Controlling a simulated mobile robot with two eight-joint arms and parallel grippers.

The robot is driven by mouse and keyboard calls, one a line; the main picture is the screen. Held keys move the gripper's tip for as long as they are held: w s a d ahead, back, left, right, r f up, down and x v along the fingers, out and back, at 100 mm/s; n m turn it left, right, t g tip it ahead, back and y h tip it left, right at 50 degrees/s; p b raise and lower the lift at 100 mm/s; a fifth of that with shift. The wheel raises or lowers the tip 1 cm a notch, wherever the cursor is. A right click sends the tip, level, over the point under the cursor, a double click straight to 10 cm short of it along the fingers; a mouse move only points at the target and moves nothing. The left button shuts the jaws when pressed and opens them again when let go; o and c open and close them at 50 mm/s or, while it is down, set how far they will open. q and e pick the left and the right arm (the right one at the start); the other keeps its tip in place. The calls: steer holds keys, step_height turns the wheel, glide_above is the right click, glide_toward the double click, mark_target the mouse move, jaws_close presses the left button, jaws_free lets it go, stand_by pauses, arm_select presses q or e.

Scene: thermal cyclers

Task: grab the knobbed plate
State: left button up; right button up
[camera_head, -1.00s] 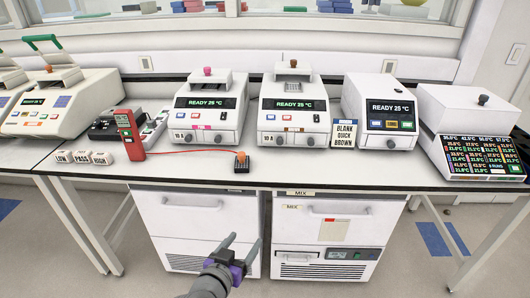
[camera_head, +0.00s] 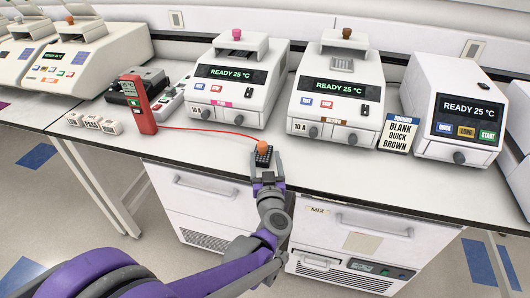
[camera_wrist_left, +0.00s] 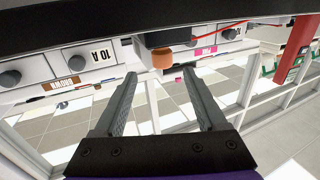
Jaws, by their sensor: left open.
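The knobbed plate (camera_head: 263,158) is a small dark block with an orange knob on top. It sits near the front edge of the bench, with a red cable running to it. My left gripper (camera_head: 266,176) is at the bench's front edge, just in front of the plate. In the left wrist view my open gripper (camera_wrist_left: 158,72) has its two fingers apart, with nothing held. The orange knob (camera_wrist_left: 162,57) shows just beyond the fingertips, roughly between them; contact is not visible. My right gripper is not in view.
A red handheld meter (camera_head: 139,105) stands left of the plate, near small lettered blocks (camera_head: 95,123). Two thermal cyclers (camera_head: 236,85) (camera_head: 335,95) stand behind it, and a label card (camera_head: 398,132) stands to the right. The bench front between them is clear.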

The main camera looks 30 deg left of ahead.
mark_target(263, 148)
arm_select(q)
steer(key=x, duration=0.7)
steer(key=shift+s+a+f+p, duration=0.1)
steer(key=shift+a+p, duration=0.05)
steer(key=shift+p, duration=0.15)
jaws_close()
